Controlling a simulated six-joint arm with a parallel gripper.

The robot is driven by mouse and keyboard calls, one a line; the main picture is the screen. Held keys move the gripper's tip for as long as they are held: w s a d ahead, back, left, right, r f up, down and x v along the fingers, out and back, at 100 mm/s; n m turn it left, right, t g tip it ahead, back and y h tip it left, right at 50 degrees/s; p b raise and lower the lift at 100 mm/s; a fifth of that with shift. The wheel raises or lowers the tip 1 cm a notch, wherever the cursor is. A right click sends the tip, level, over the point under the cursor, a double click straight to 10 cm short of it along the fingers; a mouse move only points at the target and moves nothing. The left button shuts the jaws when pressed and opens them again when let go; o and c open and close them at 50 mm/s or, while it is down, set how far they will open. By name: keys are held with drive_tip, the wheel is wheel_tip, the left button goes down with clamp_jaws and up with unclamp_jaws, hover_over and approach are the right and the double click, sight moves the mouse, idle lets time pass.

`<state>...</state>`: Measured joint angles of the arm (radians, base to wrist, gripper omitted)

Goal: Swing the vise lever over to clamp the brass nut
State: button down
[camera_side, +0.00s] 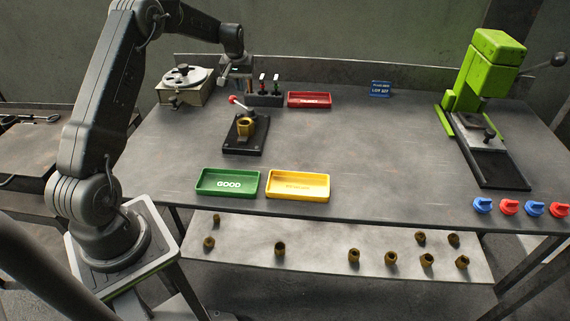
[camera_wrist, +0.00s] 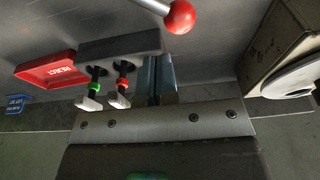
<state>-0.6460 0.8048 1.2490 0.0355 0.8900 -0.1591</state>
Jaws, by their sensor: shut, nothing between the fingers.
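The vise (camera_side: 243,143) is a black base on the bench, left of centre. The brass nut (camera_side: 246,128) stands upright in it. The vise lever (camera_side: 242,106) is a pale rod with a red ball knob (camera_side: 232,99), pointing up and left from the vise in the side view. The knob also shows large at the top of the wrist view (camera_wrist: 180,17), with part of the rod. My gripper (camera_side: 235,88) is behind the knob in the side view, shut and empty. Its fingers (camera_wrist: 157,62) are apart from the knob in the wrist view. The nut is out of the wrist view.
A dark rack (camera_side: 265,99) with red- and green-banded gauges stands right beside my gripper. A red tray (camera_side: 309,100) lies beyond it. A round-topped device (camera_side: 184,84) stands to the left. Green (camera_side: 227,183) and yellow (camera_side: 298,185) trays lie in front. The bench's middle is clear.

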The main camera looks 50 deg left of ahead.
sight(233, 98)
drive_tip(key=shift+f, duration=0.2)
drive_tip(key=shift+f, duration=1.85)
drive_tip(key=shift+s+f, duration=0.1)
drive_tip(key=shift+s, duration=0.05)
drive_tip(key=shift+s, duration=1.35)
